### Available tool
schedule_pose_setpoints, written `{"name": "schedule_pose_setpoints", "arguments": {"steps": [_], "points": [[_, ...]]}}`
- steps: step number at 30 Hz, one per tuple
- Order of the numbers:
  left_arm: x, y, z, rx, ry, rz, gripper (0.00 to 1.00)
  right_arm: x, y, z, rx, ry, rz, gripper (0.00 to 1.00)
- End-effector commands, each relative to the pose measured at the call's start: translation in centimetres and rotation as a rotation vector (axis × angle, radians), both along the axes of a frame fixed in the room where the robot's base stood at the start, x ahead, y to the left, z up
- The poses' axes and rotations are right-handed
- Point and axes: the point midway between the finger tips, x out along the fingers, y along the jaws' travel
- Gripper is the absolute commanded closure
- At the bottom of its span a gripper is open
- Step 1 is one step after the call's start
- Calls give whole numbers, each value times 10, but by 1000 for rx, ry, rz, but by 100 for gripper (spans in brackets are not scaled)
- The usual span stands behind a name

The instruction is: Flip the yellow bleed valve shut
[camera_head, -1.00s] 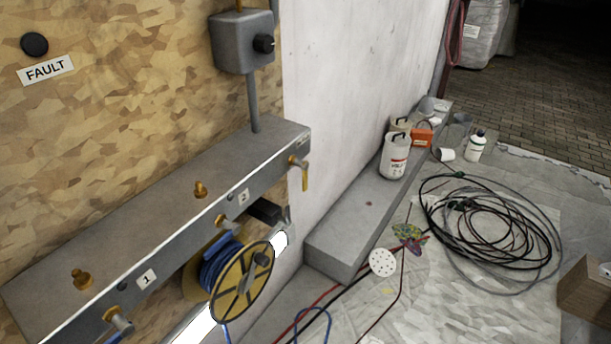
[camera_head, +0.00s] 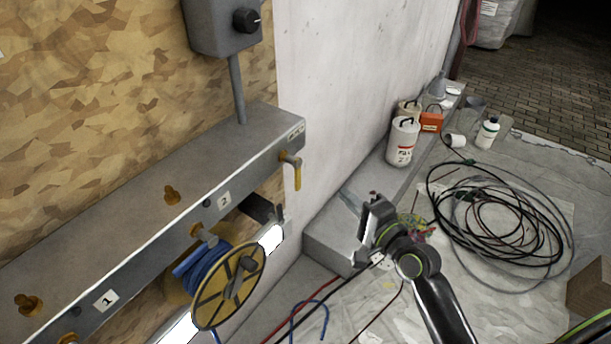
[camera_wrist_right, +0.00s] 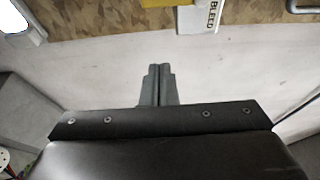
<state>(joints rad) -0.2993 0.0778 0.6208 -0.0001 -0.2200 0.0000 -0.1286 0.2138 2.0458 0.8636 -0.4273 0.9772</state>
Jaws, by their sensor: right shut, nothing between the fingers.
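The yellow bleed valve (camera_head: 294,170) is at the right end of the grey manifold (camera_head: 150,200), its lever hanging straight down. In the right wrist view a white BLEED label (camera_wrist_right: 212,14) shows at the top edge, with a yellow part (camera_wrist_right: 157,3) beside it, cut off by the frame. My right gripper (camera_head: 348,195) is to the right of the valve, in front of the white wall and apart from the valve. Its fingers (camera_wrist_right: 158,82) are shut and empty. My left gripper is in no view.
A yellow reel with blue hose (camera_head: 229,286) hangs below the manifold, left of the valve. A concrete ledge (camera_head: 330,235) runs along the wall with white containers (camera_head: 402,142). Black cable coils (camera_head: 500,220) lie on the sheeted floor. The space between gripper and valve looks clear.

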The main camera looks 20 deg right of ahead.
Motion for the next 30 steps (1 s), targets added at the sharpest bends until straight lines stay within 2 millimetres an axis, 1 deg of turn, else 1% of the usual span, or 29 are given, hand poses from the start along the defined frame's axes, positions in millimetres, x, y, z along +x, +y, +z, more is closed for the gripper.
{"name": "schedule_pose_setpoints", "arguments": {"steps": [3,11,14,16,20,30], "points": [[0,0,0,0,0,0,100,-1,2,5,11,-8,6,100],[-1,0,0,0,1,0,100,-1,1,5,10,-7,6,100],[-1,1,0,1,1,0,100,3,3,5,11,-7,5,100],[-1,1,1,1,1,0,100,9,5,5,11,-8,5,100],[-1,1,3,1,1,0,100,28,11,6,10,-8,6,100],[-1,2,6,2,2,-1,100,94,34,5,10,-7,6,100]]}}
